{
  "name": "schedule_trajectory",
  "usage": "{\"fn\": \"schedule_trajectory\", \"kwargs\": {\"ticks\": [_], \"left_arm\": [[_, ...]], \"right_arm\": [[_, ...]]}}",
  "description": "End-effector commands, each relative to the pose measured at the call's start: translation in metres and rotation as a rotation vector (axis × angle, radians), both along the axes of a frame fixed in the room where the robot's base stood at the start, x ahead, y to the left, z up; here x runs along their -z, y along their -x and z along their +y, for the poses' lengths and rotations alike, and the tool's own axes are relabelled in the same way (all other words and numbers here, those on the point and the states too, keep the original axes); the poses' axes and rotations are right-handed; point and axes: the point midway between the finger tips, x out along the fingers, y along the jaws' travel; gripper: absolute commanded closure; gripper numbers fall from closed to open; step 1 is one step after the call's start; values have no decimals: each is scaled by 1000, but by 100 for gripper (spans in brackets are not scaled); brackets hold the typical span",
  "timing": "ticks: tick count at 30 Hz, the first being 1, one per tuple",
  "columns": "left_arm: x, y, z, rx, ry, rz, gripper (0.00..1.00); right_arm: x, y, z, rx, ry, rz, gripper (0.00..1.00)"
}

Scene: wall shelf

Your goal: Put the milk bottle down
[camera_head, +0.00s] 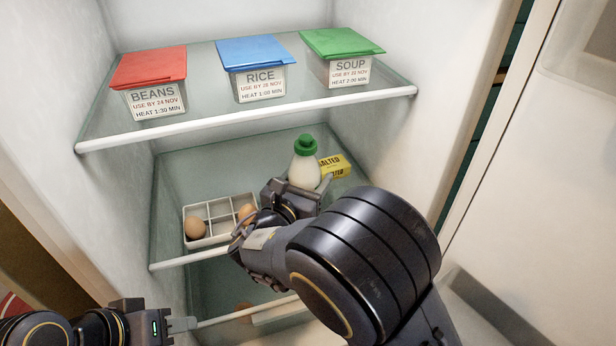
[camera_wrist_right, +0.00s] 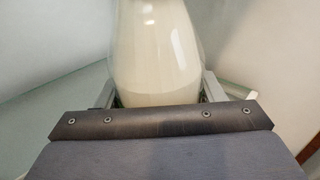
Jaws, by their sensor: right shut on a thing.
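The milk bottle (camera_head: 304,168), white with a green cap, stands upright at the middle shelf (camera_head: 170,185) of the fridge. My right gripper (camera_head: 306,186) is shut on its lower part. In the right wrist view the bottle (camera_wrist_right: 155,50) fills the space between the two fingers (camera_wrist_right: 157,92). Its base is hidden behind my gripper, so I cannot tell if it touches the shelf. My left gripper (camera_head: 182,324) is low at the left, in front of the fridge; its jaws are too unclear to judge.
An egg tray (camera_head: 208,240) with a few eggs is to the left. The upper shelf (camera_head: 250,118) holds boxes of beans (camera_head: 150,80), rice (camera_head: 258,66) and soup (camera_head: 342,56). The shelf behind the egg tray is clear.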

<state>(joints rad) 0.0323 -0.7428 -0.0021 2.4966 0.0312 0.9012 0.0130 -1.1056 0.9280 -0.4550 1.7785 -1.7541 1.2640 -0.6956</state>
Motion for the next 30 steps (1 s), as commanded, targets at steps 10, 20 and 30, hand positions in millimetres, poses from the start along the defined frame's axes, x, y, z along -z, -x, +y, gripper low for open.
{"fn": "schedule_trajectory", "kwargs": {"ticks": [10, 20, 30], "left_arm": [[4, 0, 0, 0, 0, 0, 64], [5, 0, 0, 0, 0, 0, 64], [5, 0, 0, 0, 0, 0, 64]], "right_arm": [[2, 0, 0, -1, 0, -4, 85], [7, 0, 0, -1, 0, 0, 20], [6, 0, 0, -1, -1, 0, 16]]}}
